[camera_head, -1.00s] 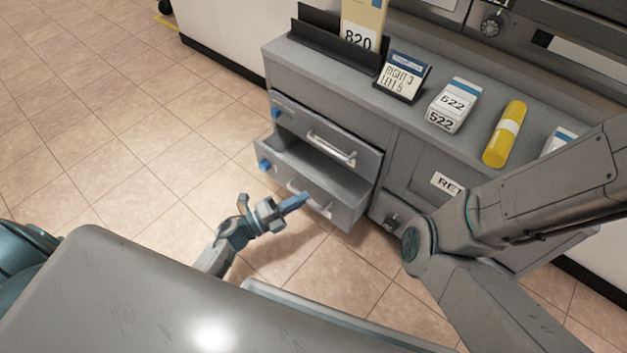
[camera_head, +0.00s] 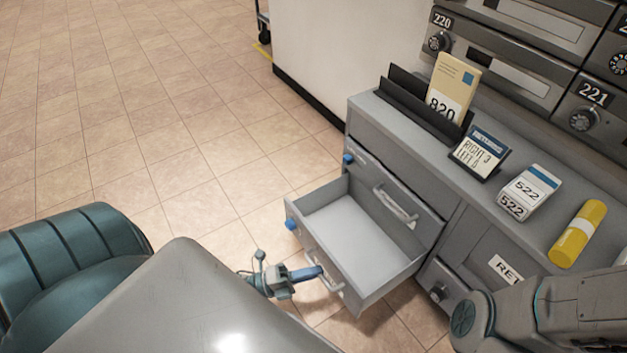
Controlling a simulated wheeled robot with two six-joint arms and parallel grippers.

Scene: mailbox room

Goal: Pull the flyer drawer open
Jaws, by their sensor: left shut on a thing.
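The flyer drawer (camera_head: 352,232) is the lower drawer on the left of the grey cabinet. It stands well out from the cabinet, and its inside looks empty. A blue knob (camera_head: 291,223) sits at the left end of its front. My left gripper (camera_head: 316,273) is at the drawer's front, shut on its pale handle (camera_head: 333,284); the fingertips partly cover the handle. My right arm shows at the lower right, but its gripper is out of view.
Above it is a closed drawer (camera_head: 415,220) with a handle. On the cabinet top stand a black file holder (camera_head: 402,108), a sign (camera_head: 479,153), a stack of 522 mail (camera_head: 528,192) and a yellow tube (camera_head: 578,234). The tiled floor at left is clear.

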